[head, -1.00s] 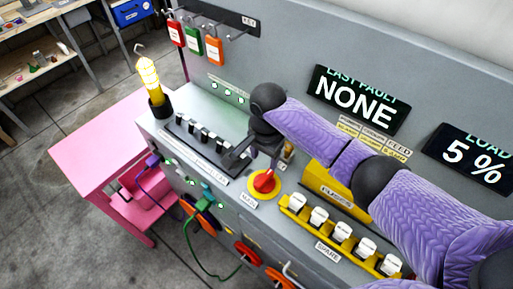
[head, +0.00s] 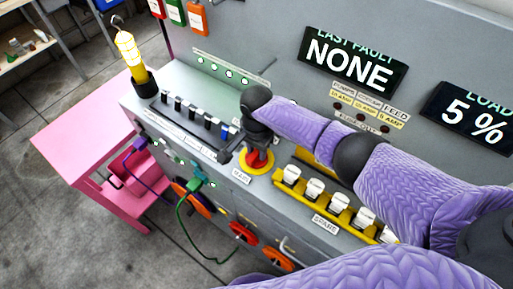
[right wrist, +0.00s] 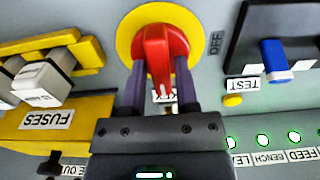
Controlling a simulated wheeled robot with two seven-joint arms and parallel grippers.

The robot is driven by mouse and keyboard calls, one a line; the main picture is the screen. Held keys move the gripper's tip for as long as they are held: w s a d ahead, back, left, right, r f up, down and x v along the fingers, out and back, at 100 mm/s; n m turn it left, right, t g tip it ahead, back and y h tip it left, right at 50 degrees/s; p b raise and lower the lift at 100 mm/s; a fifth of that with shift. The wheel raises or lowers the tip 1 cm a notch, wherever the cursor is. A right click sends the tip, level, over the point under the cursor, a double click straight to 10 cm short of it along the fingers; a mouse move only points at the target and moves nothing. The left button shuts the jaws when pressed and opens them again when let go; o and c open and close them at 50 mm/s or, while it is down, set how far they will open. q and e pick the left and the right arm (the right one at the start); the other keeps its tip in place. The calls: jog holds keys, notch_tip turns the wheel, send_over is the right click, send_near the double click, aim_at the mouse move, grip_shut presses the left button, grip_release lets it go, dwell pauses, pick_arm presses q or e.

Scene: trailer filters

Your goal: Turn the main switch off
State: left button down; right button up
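The main switch is a red handle (head: 257,160) on a round yellow plate, on the grey panel's ledge by a MAIN label (head: 241,176). In the right wrist view the red handle (right wrist: 158,55) stands on its yellow plate (right wrist: 126,42). Its white-marked end points down between my fingers, at a partly hidden label. An OFF label (right wrist: 215,43) is to its right. My right gripper (right wrist: 159,72) is open, with one finger on each side of the handle. In the head view it covers part of the switch from above. My left gripper is not in view.
Close by are a black strip of rocker switches (head: 190,112), one blue (right wrist: 275,57), and a yellow row of white SPARE fuses (head: 314,188). Screens read NONE (head: 350,58) and 5 % (head: 474,122).

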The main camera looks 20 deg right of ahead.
grip_shut()
